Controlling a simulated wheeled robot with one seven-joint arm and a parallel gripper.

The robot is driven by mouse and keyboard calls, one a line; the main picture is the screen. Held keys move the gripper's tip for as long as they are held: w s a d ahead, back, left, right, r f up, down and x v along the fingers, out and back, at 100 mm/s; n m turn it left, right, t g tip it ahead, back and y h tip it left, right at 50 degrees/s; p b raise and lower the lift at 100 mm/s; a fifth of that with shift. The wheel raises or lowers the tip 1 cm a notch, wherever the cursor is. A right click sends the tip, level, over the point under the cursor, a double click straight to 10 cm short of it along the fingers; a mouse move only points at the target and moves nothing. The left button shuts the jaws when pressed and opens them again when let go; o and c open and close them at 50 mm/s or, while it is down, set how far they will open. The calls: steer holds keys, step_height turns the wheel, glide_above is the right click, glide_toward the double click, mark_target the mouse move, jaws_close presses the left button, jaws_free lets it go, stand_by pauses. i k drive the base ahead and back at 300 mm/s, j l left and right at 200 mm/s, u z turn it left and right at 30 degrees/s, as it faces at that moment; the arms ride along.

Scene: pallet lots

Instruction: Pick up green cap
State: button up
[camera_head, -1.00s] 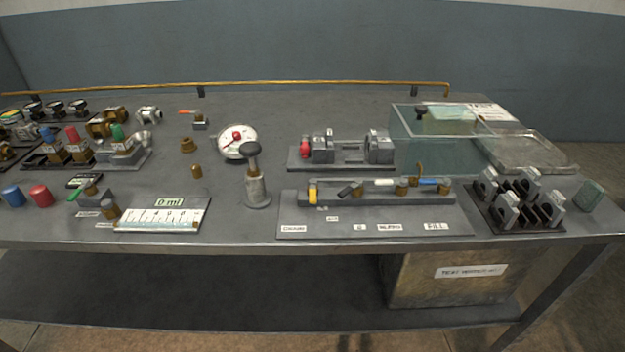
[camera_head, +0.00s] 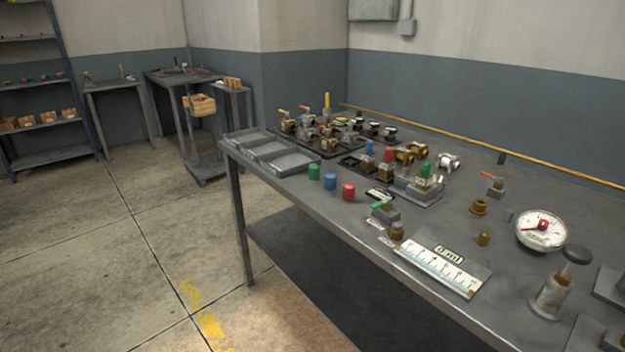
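A green cap (camera_head: 314,172) stands upright near the front edge of the grey workbench (camera_head: 460,205), at the left end of a row of loose caps. A blue cap (camera_head: 330,181) and a red cap (camera_head: 348,191) stand to its right, a little apart from it. Another green top (camera_head: 425,169) sits on a fitting further back on the bench. My gripper is not in view.
An empty grey divided tray (camera_head: 268,153) lies at the bench's left end, just left of the green cap. Fittings on dark boards (camera_head: 330,135) stand behind. A gauge (camera_head: 541,230), a ruler plate (camera_head: 440,264) and a hand pump (camera_head: 551,295) stand right. Open floor lies left.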

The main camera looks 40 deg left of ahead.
mark_target(314, 169)
steer(key=i+j+u, duration=0.1)
steer(key=u, duration=1.1)
steer(key=j, duration=0.1)
